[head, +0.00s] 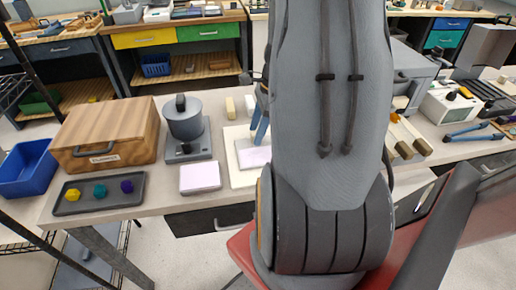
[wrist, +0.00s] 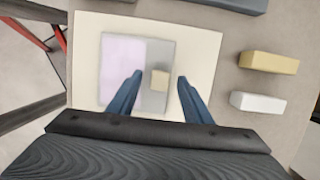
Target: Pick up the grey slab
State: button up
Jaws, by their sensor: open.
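The grey slab (wrist: 157,52) lies flat on a cream board (wrist: 205,45) in the wrist view. Its left part looks lilac and its right part grey. A small cream block (wrist: 160,80) shows on the grey part. My gripper (wrist: 158,76) is open and empty, with one blue finger over the slab's lower part and the other just beyond its right edge. Its height above the slab is hard to tell. In the head view the slab (head: 255,157) shows lilac on the board (head: 243,178), partly hidden by my gripper (head: 260,131).
A yellowish block (wrist: 268,62) and a white block (wrist: 258,102) lie right of the board. In the head view, a pale lilac-topped box (head: 200,178), a grey device with a pot (head: 183,118), a wooden box (head: 108,132) and a dark tray (head: 99,194) stand to the left.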

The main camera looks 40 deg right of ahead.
grip_shut()
jog(key=shift+r, duration=0.1)
dwell(0.4)
